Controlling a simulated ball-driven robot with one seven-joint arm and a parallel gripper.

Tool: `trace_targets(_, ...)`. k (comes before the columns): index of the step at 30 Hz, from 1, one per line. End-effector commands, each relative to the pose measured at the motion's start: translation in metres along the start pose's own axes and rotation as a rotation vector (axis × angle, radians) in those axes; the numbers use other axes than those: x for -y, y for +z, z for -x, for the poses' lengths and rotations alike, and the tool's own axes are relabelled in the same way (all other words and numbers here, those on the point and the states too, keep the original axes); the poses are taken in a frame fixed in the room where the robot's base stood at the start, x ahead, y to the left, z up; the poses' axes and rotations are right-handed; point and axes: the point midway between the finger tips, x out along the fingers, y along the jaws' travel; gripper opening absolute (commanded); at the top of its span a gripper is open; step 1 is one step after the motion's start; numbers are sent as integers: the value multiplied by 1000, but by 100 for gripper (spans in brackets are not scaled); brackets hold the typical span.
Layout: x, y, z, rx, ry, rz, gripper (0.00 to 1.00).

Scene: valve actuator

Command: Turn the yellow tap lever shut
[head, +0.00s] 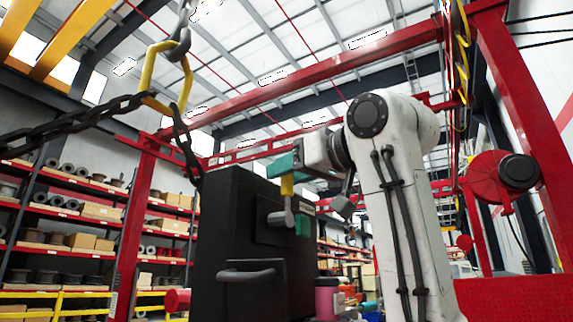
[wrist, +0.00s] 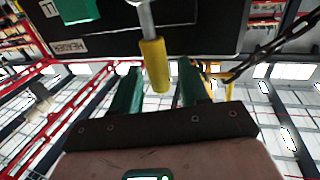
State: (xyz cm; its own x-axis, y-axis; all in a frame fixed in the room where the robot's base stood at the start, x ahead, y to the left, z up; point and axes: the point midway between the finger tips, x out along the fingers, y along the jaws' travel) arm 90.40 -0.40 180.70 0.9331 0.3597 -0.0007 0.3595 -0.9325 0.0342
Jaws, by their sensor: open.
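The tap lever is a grey metal arm with a yellow grip (head: 287,186) on the dark panel box (head: 220,225). In the head view it points up from a grey valve body (head: 284,218). In the wrist view the yellow grip (wrist: 155,66) hangs down from the panel, tilted slightly. My gripper (wrist: 160,72) has two teal fingers, open, one on each side of the grip. Gaps show between the grip and both fingers. In the head view my gripper (head: 284,165) is at the top of the lever and hides part of its end.
A green block (wrist: 76,8) and a white label (wrist: 70,45) are on the panel near the lever. A heavy chain with a yellow link (head: 148,78) hangs in front at the left. A grey handle (head: 248,274) juts from the box's lower part. Shelves (head: 70,215) stand behind.

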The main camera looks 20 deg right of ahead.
Motion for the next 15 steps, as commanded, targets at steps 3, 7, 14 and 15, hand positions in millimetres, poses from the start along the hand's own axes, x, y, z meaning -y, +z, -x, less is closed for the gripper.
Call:
trace_targets(3,-1,0,-7,1,1,-1,45)
trace_targets(7,0,0,-9,0,1,-1,45)
trace_targets(14,0,1,-9,0,1,-1,40)
trace_targets(15,0,1,-9,0,1,-1,36)
